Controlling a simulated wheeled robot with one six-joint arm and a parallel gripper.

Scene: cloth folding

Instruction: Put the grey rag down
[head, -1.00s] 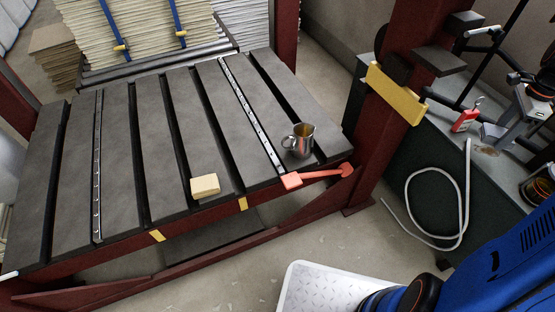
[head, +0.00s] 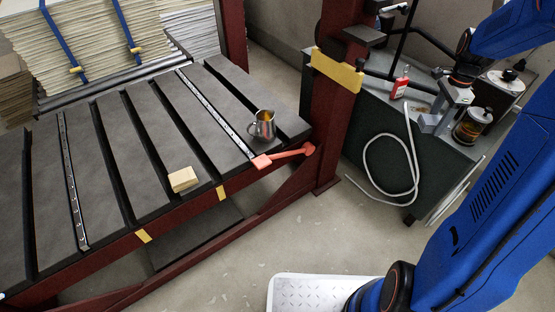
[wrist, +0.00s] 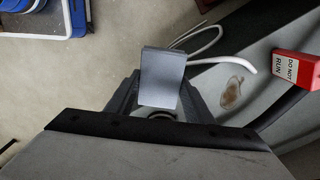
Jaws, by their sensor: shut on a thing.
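The grey rag (head: 430,123) is a small folded light-grey block at the tip of my gripper (head: 441,112), over the cabinet near its front edge in the head view. In the wrist view the rag (wrist: 162,78) sits between the dark fingers of my gripper (wrist: 160,98), which is shut on it. The fingers are partly hidden behind the rag. I cannot tell whether the rag touches the cabinet top.
The grey cabinet (head: 372,100) carries a red tag (head: 400,84) and a jar of amber liquid (head: 473,126). A white hose (head: 366,165) hangs at its front. The slatted bench (head: 95,160) holds a metal jug (head: 262,126) and a pale yellow block (head: 183,179).

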